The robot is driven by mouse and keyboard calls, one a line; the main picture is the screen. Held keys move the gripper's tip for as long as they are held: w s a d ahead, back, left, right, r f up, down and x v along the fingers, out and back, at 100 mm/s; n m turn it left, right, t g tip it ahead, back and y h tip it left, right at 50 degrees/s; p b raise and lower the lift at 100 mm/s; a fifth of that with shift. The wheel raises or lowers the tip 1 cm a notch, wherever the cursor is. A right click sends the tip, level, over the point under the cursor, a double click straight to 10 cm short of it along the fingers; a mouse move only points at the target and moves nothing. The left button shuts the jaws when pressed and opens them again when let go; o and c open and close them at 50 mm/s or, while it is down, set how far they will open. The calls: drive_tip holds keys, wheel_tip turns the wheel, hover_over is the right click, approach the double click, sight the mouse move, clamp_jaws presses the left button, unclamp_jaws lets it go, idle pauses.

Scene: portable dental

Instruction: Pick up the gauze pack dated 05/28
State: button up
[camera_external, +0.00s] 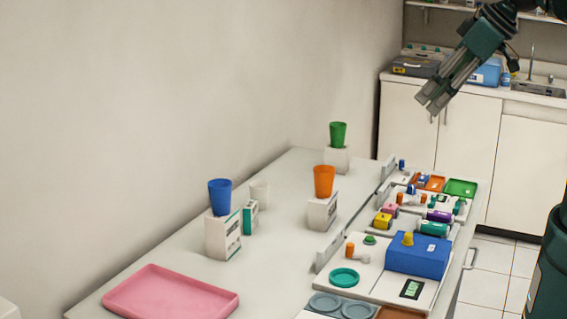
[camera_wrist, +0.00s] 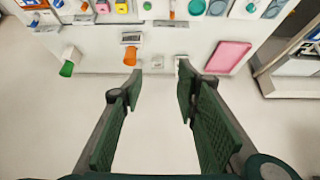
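No date 05/28 can be read in either view. White box-like packs stand on the table in the external view: one under a blue cup (camera_external: 223,236), one under an orange cup (camera_external: 322,214), one under a green cup (camera_external: 335,160). A smaller white and teal pack (camera_external: 250,218) stands beside the blue cup's box. I cannot tell which is the gauze pack. My gripper (camera_external: 432,104) is raised above the far right end of the table, apart from everything. In the wrist view my gripper (camera_wrist: 160,71) is open and empty, fingers wide apart.
A pink tray (camera_external: 170,294) lies at the table's near left. A blue box (camera_external: 417,258), a green tray (camera_external: 461,187) and several small coloured items crowd the right side. A white cup (camera_external: 260,194) stands near the wall. The table's middle is clear.

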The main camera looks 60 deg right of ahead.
drive_tip(key=w, duration=0.1)
drive_tip(key=m+g+h+b, duration=0.2)
drive_tip(key=m+g+b, duration=0.35)
drive_tip(key=m, duration=0.95)
hover_over(249, 205)
drive_tip(key=p, duration=0.2)
drive_tip(key=shift+g, duration=0.55)
drive_tip(key=f, duration=2.8)
drive_tip(key=shift+s+a+f, duration=0.25)
drive_tip(key=shift+a+f, duration=0.1)
drive_tip(key=shift+a, duration=0.05)
drive_tip(key=shift+w+f+m, duration=0.2)
drive_tip(key=shift+f+m, duration=0.1)
drive_tip(key=shift+f, duration=0.25)
drive_tip(key=shift+d+f, duration=0.15)
drive_tip(key=shift+f, duration=1.1)
